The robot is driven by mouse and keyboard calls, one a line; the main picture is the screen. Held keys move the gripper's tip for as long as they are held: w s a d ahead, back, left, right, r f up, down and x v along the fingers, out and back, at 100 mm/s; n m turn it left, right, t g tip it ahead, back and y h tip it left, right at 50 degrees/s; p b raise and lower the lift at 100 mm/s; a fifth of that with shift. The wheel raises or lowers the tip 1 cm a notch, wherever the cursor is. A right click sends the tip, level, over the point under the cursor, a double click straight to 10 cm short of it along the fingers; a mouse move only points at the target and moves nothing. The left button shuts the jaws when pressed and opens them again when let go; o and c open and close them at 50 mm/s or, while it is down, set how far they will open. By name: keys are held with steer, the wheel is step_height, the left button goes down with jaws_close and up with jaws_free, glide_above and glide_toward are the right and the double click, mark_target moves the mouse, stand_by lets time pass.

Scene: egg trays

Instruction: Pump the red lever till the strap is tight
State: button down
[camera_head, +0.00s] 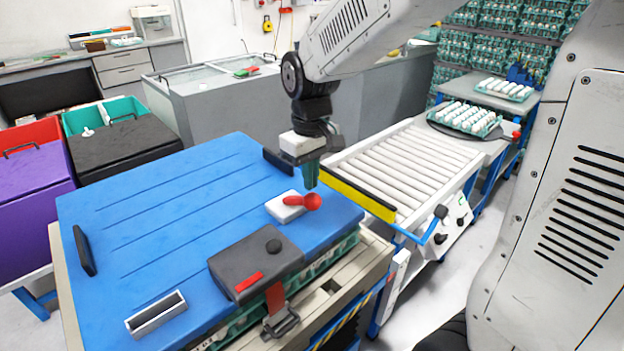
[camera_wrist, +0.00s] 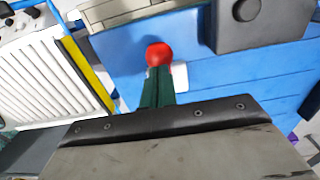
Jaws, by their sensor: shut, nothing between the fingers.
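The red lever (camera_head: 311,202) has a round knob and sits on a small white base (camera_head: 284,208) on top of the blue lid (camera_head: 150,215). In the wrist view its red knob (camera_wrist: 159,54) shows just beyond the fingertips. My gripper (camera_head: 311,185) points down with its green fingers together and empty, at or just above the knob; I cannot tell whether they touch. The fingers also show in the wrist view (camera_wrist: 157,85). A red strap (camera_head: 274,298) runs down the lid's front side into a metal buckle (camera_head: 281,322). Its tightness cannot be told.
A dark grey box (camera_head: 256,263) with a black knob and a red mark stands on the lid. A metal frame (camera_head: 156,312) lies near the front left. A roller conveyor (camera_head: 410,165) with a yellow bar (camera_head: 357,192) stands close on the right. The lid's middle is clear.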

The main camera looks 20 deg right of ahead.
mark_target(314, 195)
steer(key=shift+f, duration=0.15)
steer(key=shift+s+d+f, duration=0.1)
steer(key=shift+s+f, duration=0.15)
steer(key=shift+f, duration=1.1)
steer(key=shift+s+f, duration=0.2)
steer(key=shift+f, duration=1.1)
steer(key=shift+w+r, duration=0.15)
steer(key=shift+r, duration=0.8)
steer(key=shift+w+r, duration=0.2)
steer(key=shift+r, duration=0.7)
steer(key=shift+w+r, duration=0.15)
steer(key=shift+r, duration=0.8)
steer(key=shift+s+r, duration=0.25)
steer(key=shift+s, duration=0.05)
steer(key=s+d+r+m, duration=0.1)
steer(key=s+r, duration=0.1)
steer(key=s, duration=0.9)
steer(key=s+d+r+m+t, duration=0.1)
steer(key=s+d+r+m, duration=0.1)
steer(key=s, duration=0.9)
steer(key=shift+r+m, duration=0.3)
steer(key=shift+r, duration=0.55)
